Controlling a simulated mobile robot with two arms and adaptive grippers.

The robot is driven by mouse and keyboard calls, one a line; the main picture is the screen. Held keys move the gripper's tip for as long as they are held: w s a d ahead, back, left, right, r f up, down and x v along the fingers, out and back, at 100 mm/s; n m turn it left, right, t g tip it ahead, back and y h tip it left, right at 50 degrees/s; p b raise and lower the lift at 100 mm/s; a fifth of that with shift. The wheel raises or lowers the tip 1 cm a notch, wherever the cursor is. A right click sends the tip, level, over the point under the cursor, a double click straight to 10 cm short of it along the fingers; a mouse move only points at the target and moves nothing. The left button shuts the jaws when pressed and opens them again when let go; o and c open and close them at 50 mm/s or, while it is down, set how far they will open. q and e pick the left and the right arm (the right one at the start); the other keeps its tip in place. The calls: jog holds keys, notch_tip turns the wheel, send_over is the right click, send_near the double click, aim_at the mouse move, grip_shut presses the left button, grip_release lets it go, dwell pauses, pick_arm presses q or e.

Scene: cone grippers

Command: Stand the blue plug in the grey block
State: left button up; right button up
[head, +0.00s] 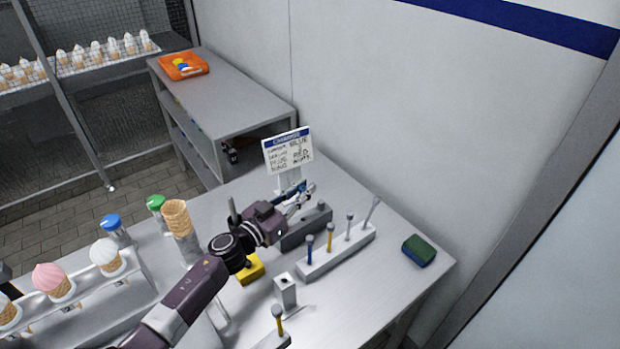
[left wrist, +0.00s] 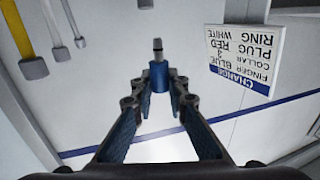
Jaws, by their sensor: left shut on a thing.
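My left gripper (head: 298,197) reaches in over the middle of the steel table, in front of the sign. In the left wrist view its blue fingers (left wrist: 158,92) are shut on the blue plug (left wrist: 158,76), whose grey pin points away from the palm. In the head view the plug is too small to make out clearly between the fingers. A dark grey block (head: 308,230) stands on the table just below the gripper, partly hidden by my arm. The gripper is above it and apart from it. My right gripper is not in view.
A pale rack (head: 340,254) holds several upright tools. A small block with a hole (head: 286,288), a yellow block (head: 250,268) and a green-blue sponge (head: 419,250) lie nearby. The sign (head: 287,150) stands behind the gripper. Ice cream cones (head: 107,256) stand at left.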

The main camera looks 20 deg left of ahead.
pick_arm(q)
jog(key=shift+w+a, duration=0.1)
jog(key=shift+w, duration=0.15)
jog(key=shift+s+r, duration=0.15)
jog(key=shift+s, duration=0.1)
notch_tip(320, 180, down, 2)
jog(key=shift+f+b, duration=0.2)
jog(key=shift+b, duration=0.6)
jog(key=shift+f+b, duration=1.35)
jog(key=shift+f, duration=0.4)
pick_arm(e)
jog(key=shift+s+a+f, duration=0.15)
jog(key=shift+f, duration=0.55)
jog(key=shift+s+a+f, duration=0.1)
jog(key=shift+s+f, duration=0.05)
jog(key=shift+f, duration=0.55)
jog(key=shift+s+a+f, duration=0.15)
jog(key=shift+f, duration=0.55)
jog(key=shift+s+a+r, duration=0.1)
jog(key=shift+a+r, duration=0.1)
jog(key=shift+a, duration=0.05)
pick_arm(q)
jog(key=shift+p, duration=0.5)
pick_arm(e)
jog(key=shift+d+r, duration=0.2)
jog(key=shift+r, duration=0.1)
